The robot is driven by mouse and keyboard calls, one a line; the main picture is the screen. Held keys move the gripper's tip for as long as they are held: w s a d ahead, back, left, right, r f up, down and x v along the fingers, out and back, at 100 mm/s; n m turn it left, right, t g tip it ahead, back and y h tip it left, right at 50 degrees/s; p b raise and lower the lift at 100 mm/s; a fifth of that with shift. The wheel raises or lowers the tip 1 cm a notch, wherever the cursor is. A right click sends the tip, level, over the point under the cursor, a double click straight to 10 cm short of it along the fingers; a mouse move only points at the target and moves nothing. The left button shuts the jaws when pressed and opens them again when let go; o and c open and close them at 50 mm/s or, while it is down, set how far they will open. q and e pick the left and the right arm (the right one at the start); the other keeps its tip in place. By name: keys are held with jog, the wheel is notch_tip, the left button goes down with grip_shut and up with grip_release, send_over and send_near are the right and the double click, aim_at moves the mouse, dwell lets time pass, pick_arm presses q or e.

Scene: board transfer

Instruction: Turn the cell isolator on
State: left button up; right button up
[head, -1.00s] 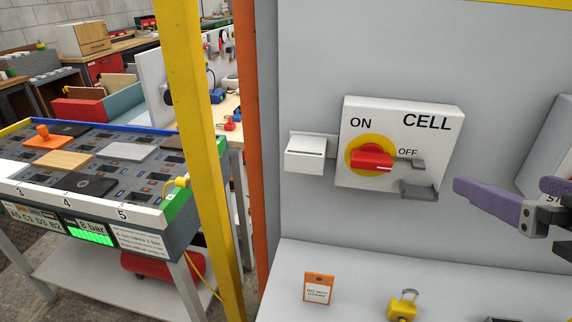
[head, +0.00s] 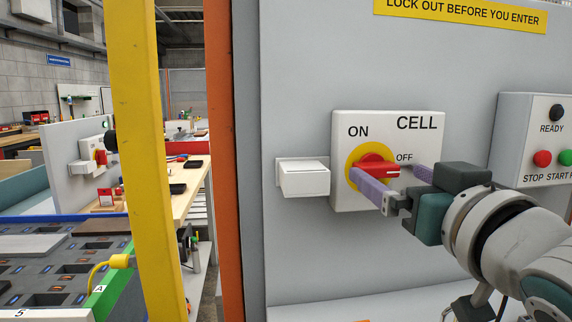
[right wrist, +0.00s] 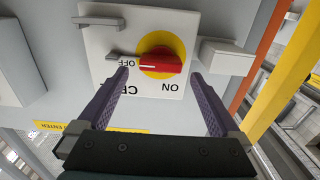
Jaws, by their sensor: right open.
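The cell isolator is a white panel (head: 425,137) marked CELL, ON and OFF, on a grey wall. Its red handle (head: 379,169) sits on a yellow disc (head: 353,158) and points right, toward OFF. My right gripper (head: 385,184) is open in front of the panel, its purple fingers toward the handle. In the right wrist view the red handle (right wrist: 150,65) lies between and beyond the open fingers (right wrist: 164,85), with no clear contact. The grey bracket beside OFF is mostly hidden by the fingers in the head view. My left gripper is not in view.
A white box (head: 304,180) sticks out from the wall left of the isolator. A panel (head: 543,110) with READY, STOP and START buttons is at the right. A yellow post (head: 146,120) and an orange post (head: 222,150) stand at the left.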

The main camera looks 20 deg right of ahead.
aim_at(381, 169)
jog(key=shift+x, duration=1.75)
jog(key=c, duration=1.3)
